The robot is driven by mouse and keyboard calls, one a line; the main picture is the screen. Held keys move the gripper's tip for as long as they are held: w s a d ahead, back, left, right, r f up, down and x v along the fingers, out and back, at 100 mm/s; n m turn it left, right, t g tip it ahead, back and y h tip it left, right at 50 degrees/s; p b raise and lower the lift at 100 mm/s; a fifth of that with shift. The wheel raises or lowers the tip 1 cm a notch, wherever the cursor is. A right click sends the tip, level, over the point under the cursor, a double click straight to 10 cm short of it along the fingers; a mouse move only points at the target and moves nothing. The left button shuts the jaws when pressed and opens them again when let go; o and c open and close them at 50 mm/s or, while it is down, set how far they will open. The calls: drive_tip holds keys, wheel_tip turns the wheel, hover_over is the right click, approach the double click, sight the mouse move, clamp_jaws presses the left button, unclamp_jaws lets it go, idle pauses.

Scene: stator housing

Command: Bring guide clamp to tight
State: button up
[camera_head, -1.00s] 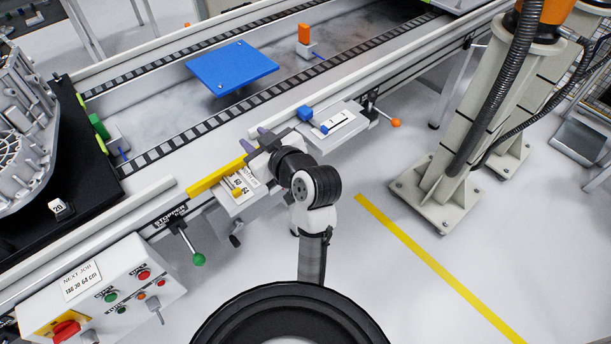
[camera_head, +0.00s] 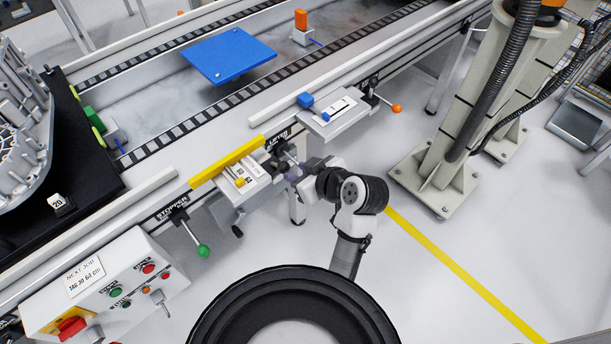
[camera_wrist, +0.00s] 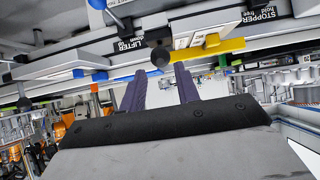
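My gripper (camera_head: 283,160) is beside the right end of the yellow guide bar (camera_head: 228,162), at the front edge of the conveyor. In the wrist view its two purple fingers (camera_wrist: 160,75) are apart. A black round knob (camera_wrist: 160,55), which may be the guide clamp's handle, shows just beyond and between the fingertips; I see no contact. The yellow bar also shows in the wrist view (camera_wrist: 210,48), right of the knob. A white scale plate (camera_head: 243,178) with a yellow pointer sits beside the bar. The clamp's setting cannot be read.
A green-knobbed stopper lever (camera_head: 203,250) and a control box (camera_head: 105,285) stand left. A bracket with a blue block (camera_head: 306,100) and an orange-knobbed lever (camera_head: 396,108) lie right. A heavy post (camera_head: 480,110) stands farther right. The floor in front is open.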

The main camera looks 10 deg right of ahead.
sight(287, 169)
drive_tip(key=shift+b+x, duration=1.2)
drive_tip(key=shift+x, duration=1)
drive_tip(key=shift+a, duration=0.1)
drive_tip(key=shift+w+a+f, duration=0.1)
drive_tip(key=shift+w, duration=0.15)
drive_tip(key=shift+c, duration=0.3)
